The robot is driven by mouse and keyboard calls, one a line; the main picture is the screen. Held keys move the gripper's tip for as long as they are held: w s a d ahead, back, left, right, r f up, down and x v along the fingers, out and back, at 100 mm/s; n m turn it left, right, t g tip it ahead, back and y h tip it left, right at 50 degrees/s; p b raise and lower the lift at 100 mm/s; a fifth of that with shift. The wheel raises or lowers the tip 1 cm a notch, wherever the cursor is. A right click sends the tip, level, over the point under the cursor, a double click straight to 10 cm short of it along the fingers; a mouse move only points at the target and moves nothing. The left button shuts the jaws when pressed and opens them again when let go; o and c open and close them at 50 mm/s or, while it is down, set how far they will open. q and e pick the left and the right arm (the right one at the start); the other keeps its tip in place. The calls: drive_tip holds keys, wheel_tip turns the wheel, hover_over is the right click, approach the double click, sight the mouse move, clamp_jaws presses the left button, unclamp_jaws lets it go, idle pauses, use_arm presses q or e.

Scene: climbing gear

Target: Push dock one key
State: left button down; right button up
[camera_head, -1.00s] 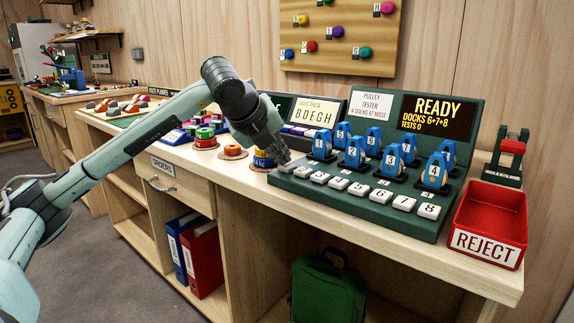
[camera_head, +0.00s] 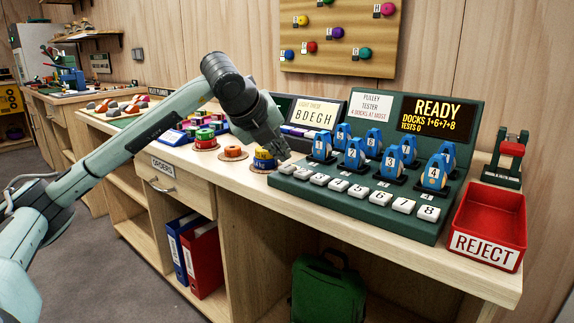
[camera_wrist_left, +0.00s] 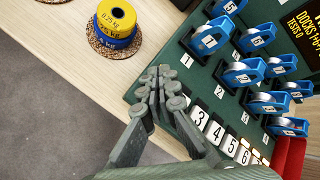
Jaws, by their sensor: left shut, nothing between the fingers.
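The green pulley tester (camera_head: 350,205) stands on the bench with a row of white keys along its front. The dock one key (camera_head: 288,168) is the leftmost key. My left gripper (camera_head: 283,154) is shut and empty, its tips just above and behind that key in the head view, apparently clear of it. In the left wrist view my gripper (camera_wrist_left: 160,74) hides the first keys of the row. The tester's display (camera_head: 436,116) reads READY, DOCKS 1+6+7+8, TESTS 0. Blue pulleys sit in the docks, one (camera_head: 322,146) marked 1. My right gripper is not in view.
A red REJECT bin (camera_head: 490,222) stands at the tester's right end. Stacked coloured weights, one blue and yellow (camera_head: 264,159), stand left of my left gripper. A letter screen (camera_head: 318,116) is behind. The bench front edge has a bare strip.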

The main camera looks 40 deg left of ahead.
use_arm(q)
wheel_tip(320, 180, up, 6)
drive_tip(key=p, duration=0.4)
